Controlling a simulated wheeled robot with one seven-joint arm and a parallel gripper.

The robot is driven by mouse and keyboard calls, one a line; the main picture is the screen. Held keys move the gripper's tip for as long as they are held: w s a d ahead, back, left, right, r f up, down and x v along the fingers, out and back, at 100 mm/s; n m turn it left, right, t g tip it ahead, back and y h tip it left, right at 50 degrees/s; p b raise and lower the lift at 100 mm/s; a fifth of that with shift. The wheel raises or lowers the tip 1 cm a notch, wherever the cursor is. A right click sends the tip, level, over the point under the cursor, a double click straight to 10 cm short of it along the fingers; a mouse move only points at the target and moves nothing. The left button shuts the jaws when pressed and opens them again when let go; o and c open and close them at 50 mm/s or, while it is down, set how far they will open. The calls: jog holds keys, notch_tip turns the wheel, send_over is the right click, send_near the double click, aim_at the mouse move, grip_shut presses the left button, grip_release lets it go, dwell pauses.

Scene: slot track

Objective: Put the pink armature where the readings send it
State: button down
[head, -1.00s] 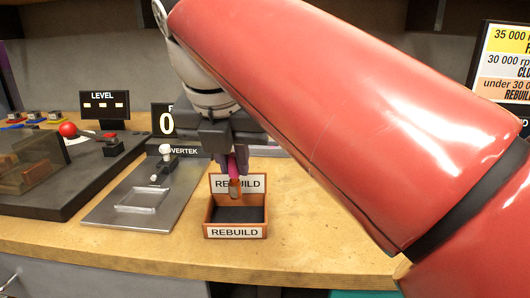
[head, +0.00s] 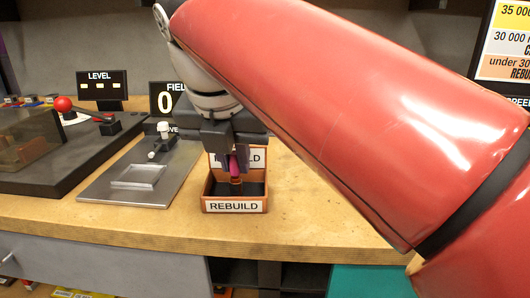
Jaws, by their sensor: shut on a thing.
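My gripper (head: 235,164) points down over the open box labelled REBUILD (head: 236,206) and is shut on the pink armature (head: 239,158). The armature's copper-coloured lower end (head: 236,181) hangs inside the box's outline, in front of its back label. I cannot tell whether it touches the floor of the box. The FIELD display (head: 167,101) shows a 0, and the rest of it is hidden behind my arm. The wall chart (head: 504,45) has coloured rows; its lowest readable row pairs "under 30" with REBUILD.
A grey plate with a clear square tray (head: 138,177) lies left of the box. Further left are a dark base with a transparent cover (head: 28,138), a red-knobbed lever (head: 64,104) and the LEVEL display (head: 102,86). My arm hides the bench to the right.

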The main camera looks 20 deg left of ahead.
jog(key=shift+f, duration=0.15)
dwell(0.3)
jog(key=c, duration=1.3)
grip_release()
